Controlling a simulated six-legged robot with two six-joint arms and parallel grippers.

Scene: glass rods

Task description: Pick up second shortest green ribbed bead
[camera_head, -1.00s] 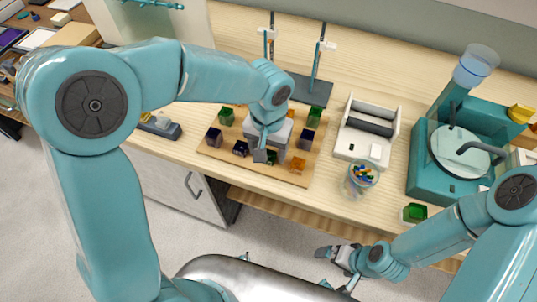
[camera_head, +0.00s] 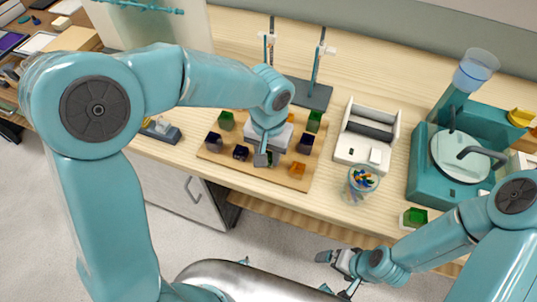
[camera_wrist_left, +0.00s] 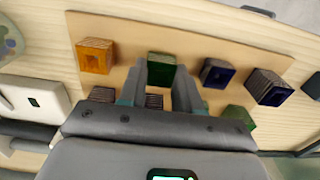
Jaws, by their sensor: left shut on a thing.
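A dark green ribbed bead (camera_wrist_left: 162,68) shows in the left wrist view between the fingers of my left gripper (camera_wrist_left: 167,72), which is shut on it. In the head view my left gripper (camera_head: 266,160) is low over the front of the wooden board (camera_head: 232,165) and mostly hides this bead. Other green beads stand at the back left (camera_head: 226,120) and back right (camera_head: 314,121) of the board. My right gripper (camera_head: 338,259) is in front of the table, away from the beads; its jaw opening is unclear.
A stand (camera_head: 308,93) is behind. A white rack (camera_head: 368,130), a glass jar (camera_head: 362,180) and a teal machine (camera_head: 450,160) are to the right.

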